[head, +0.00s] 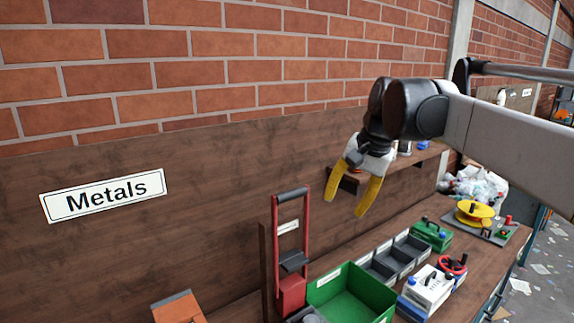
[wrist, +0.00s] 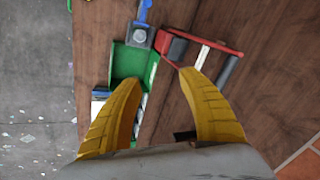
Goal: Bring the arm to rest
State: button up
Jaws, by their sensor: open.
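My gripper (head: 351,192) has two yellow fingers and hangs from my arm, which reaches in from the right in the head view. The fingers are spread apart and nothing is between them. In the wrist view my gripper (wrist: 160,82) also shows open, above the bench with the green bin and the red-framed tool below. It touches nothing that I can see.
The wooden bench (head: 471,240) holds a green bin (head: 341,296), grey trays (head: 395,257), a red-framed tool (head: 290,290), a white-and-blue device (head: 428,289) and a yellow reel (head: 474,213). A shelf (head: 413,158) is behind my gripper. A "Metals" sign (head: 104,195) marks the back panel.

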jog(key=s+d+f+n+t+b, duration=0.1)
jog(key=s+d+f+b, duration=0.1)
jog(key=s+f, duration=0.6)
jog(key=s+d+f+n+t+h+b, duration=0.1)
jog(key=s+d+f+n+b, duration=0.1)
jog(key=s+f+b, duration=0.3)
jog(key=s+d+f+n+t+h+b, duration=0.1)
jog(key=s+f+n+b, duration=0.1)
jog(key=s+f, duration=1)
notch_tip(320, 180, down, 4)
jog(key=shift+s+d+r+t+b, duration=0.1)
jog(key=shift+s+d+t+b, duration=0.25)
jog(key=shift+b, duration=0.5)
